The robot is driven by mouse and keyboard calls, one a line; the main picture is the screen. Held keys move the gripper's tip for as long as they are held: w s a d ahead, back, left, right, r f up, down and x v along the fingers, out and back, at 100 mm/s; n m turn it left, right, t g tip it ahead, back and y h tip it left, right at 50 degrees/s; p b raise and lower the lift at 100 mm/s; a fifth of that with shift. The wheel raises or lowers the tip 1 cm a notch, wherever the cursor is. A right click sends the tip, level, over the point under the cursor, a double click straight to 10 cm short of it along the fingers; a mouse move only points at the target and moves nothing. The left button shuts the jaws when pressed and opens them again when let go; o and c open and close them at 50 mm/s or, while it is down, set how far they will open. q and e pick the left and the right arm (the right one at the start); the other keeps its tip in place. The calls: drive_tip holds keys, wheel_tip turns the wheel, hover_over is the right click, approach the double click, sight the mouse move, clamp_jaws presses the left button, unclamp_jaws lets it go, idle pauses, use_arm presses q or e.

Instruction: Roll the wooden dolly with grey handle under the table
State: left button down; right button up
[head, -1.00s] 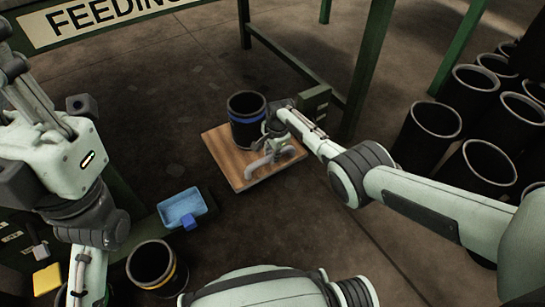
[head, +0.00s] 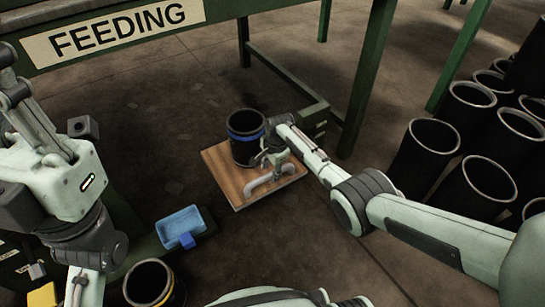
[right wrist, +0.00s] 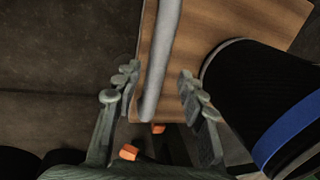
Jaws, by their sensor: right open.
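The wooden dolly (head: 222,180) is a flat brown board on the floor, in front of the green table (head: 285,68). Its grey handle (head: 262,186) is a bent bar at the board's near right side. A black rubber sleeve with a blue band (head: 243,148) stands upright on the board. My right gripper (head: 271,163) is at the handle. In the right wrist view its open fingers (right wrist: 160,98) are on both sides of the grey handle (right wrist: 160,62), with gaps between. The sleeve (right wrist: 262,98) is close beside the right finger. My left gripper is out of view.
The table carries a FEEDING sign (head: 118,32), and a green leg (head: 366,80) stands right of the dolly. Several black sleeves (head: 425,155) stand at the right. A blue tray (head: 180,223) and a yellow-banded sleeve (head: 148,284) are at the lower left. Floor beneath the table looks clear.

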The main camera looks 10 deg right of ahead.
wheel_tip(320, 180, up, 11)
drive_tip(key=s, duration=0.2)
drive_tip(key=shift+d+f, duration=0.2)
drive_tip(key=shift+d, duration=0.2)
drive_tip(key=shift+w, duration=0.1)
